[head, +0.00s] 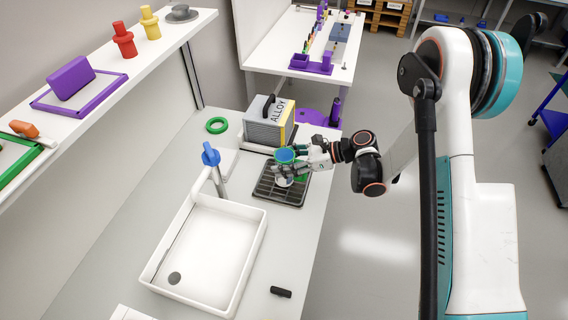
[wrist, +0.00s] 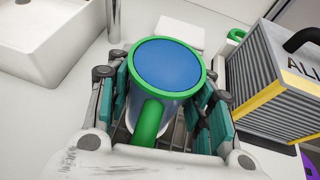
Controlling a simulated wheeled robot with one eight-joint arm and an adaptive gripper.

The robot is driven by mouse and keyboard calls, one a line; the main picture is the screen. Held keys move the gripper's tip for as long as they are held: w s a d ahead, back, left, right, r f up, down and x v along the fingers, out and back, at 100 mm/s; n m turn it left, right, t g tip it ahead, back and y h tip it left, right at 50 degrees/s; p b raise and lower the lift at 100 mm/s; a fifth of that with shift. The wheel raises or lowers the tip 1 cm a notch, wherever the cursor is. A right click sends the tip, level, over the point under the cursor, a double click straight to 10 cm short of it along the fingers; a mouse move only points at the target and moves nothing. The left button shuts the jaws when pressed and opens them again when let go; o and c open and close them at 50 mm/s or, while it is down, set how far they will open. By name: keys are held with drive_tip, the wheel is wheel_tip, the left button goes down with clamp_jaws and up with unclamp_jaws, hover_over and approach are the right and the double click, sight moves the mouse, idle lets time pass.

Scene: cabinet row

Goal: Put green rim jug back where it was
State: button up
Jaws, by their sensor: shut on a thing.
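The green rim jug (wrist: 168,62) has a green rim, a green handle, a pale body and blue inside its mouth. It stands about upright between the fingers of my gripper (wrist: 165,100), which is shut on it. The handle points toward my wrist. In the head view the jug (head: 285,156) and my gripper (head: 287,168) are over a dark slatted rack (head: 268,191) on the counter. I cannot tell whether the jug touches the rack.
A grey box marked ALLOY (head: 266,124) stands just behind the rack. A white sink (head: 215,250) with a blue-topped tap (head: 210,155) is to the left. A green ring (head: 216,125) lies further back. A shelf (head: 120,75) with several items runs along the upper left.

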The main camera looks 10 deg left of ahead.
drive_tip(key=shift+f, duration=0.15)
drive_tip(key=o, duration=1.5)
drive_tip(key=shift+d+r, duration=0.15)
drive_tip(key=shift+r, duration=0.15)
drive_tip(key=p+v, duration=0.2)
drive_tip(key=v, duration=0.9)
drive_tip(key=shift+d+p, duration=0.3)
drive_tip(key=shift+d, duration=0.05)
